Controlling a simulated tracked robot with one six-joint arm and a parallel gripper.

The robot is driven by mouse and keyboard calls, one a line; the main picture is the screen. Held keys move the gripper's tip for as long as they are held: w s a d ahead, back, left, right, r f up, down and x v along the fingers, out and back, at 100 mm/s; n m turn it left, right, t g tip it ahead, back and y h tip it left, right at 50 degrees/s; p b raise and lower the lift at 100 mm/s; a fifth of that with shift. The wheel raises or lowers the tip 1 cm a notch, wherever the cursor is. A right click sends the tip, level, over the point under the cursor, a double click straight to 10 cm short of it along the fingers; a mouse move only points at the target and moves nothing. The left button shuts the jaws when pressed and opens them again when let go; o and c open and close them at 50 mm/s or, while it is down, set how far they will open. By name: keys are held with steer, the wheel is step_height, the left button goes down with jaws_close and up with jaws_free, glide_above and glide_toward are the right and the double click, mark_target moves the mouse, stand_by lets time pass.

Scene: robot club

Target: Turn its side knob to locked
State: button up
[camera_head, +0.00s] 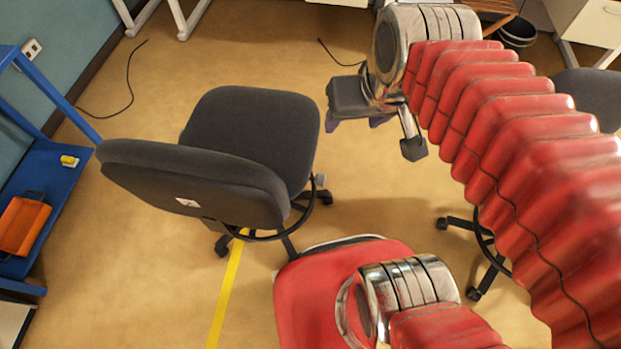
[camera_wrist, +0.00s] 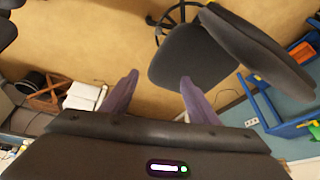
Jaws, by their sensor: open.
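A dark grey office chair (camera_head: 250,135) stands left of centre in the head view, with its backrest towards me. A small grey knob-like part (camera_head: 320,180) shows at the right side under its seat; whether it is set to locked cannot be told. My gripper (camera_head: 356,124) is open and empty, in the air to the right of the seat and apart from it. In the wrist view, my gripper (camera_wrist: 160,77) has its two purple fingers spread. The chair's seat (camera_wrist: 188,55) is beyond the right finger; no side knob can be made out there.
A blue shelf unit (camera_head: 50,170) with an orange case (camera_head: 22,226) and a small yellow item (camera_head: 69,161) stands at the left. Another dark chair (camera_head: 590,95) is at the right, partly behind my arm.

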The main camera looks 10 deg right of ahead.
steer(key=w+d+f+m+g+y, duration=0.3)
steer(key=w+f+m+y, duration=0.2)
steer(key=w+f, duration=0.5)
steer(key=w+d+f+m+g+y, duration=0.2)
steer(key=w+f+m+g+y, duration=0.35)
steer(key=f, duration=0.65)
steer(key=m+t+y, duration=0.6)
steer(key=m+t, duration=0.4)
steer(key=m, duration=0.3)
glide_toward(320, 180)
steer(key=shift+w+d+f, duration=0.25)
steer(key=shift+d+f, duration=0.05)
steer(key=shift+f, duration=0.3)
steer(key=shift+w+d+f, duration=0.25)
steer(key=shift+f, duration=0.3)
steer(key=x, duration=1.3)
steer(key=shift+a, duration=0.4)
steer(key=shift+w+r, duration=0.1)
steer(key=shift+c, duration=0.5)
steer(key=c, duration=0.9)
